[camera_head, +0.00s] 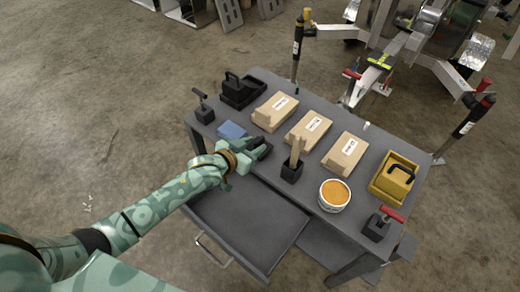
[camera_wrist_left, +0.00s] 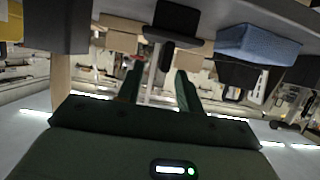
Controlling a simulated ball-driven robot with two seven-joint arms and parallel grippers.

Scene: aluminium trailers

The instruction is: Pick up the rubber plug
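My left gripper (camera_head: 262,146) is over the near left part of the grey table, above the open drawer. In the left wrist view its two green fingers (camera_wrist_left: 160,72) stand apart, with a clear gap between them. A dark thing (camera_wrist_left: 174,20) with a wide part and a narrower stem shows just beyond the fingertips; it looks like the rubber plug, though I cannot be sure. It appears apart from the fingers. In the head view the gripper hides most of this spot. My right gripper is not in view.
The grey table (camera_head: 311,188) bears several cardboard boxes (camera_head: 308,130), a blue sponge-like block (camera_head: 231,130), a dark holder with wooden sticks (camera_head: 292,172), an orange-filled tub (camera_head: 334,194), a yellow crate (camera_head: 393,178) and a red-handled tool (camera_head: 379,227). The open drawer (camera_head: 250,225) juts out in front.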

